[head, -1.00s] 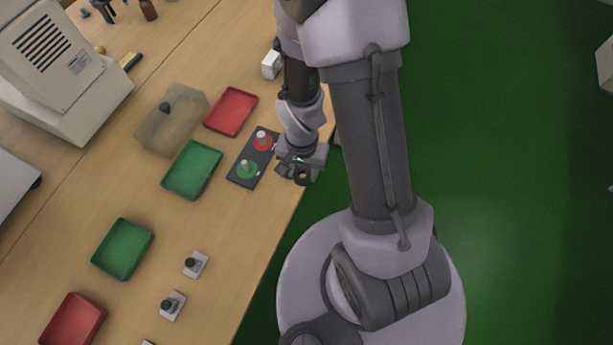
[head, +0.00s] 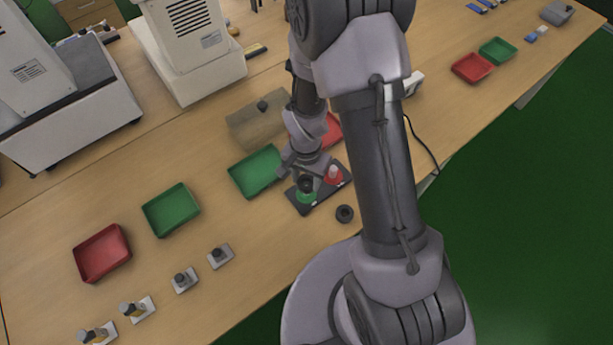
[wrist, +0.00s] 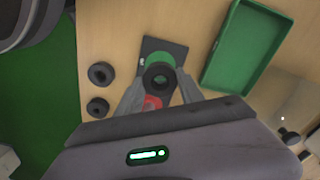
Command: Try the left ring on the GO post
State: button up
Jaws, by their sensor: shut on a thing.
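My gripper (wrist: 158,92) is shut on a dark ring (wrist: 160,76), which also shows in the head view (head: 306,183). The ring is at the green-marked post of a small dark gauge board (head: 325,192). The green disc (wrist: 160,58) shows just beyond the ring in the wrist view. I cannot tell whether the ring is around the post or only above it. The pale post on the red disc (head: 333,174) stands beside it, bare. Two more dark rings, one (wrist: 101,73) and another (wrist: 97,106), lie on the table; the head view shows only one (head: 345,213).
A green tray (head: 236,178) lies close left of the board, and a red tray (head: 333,128) is partly behind my arm. More trays and small knobbed blocks (head: 220,257) sit to the left.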

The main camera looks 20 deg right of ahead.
aim_at(306, 187)
jog(key=shift+f+b, duration=2.3)
jog(key=shift+f, duration=0.05)
jog(key=shift+r, duration=0.1)
dwell(0.3)
jog(key=shift+r+p, duration=2.25)
jog(key=shift+r, duration=1)
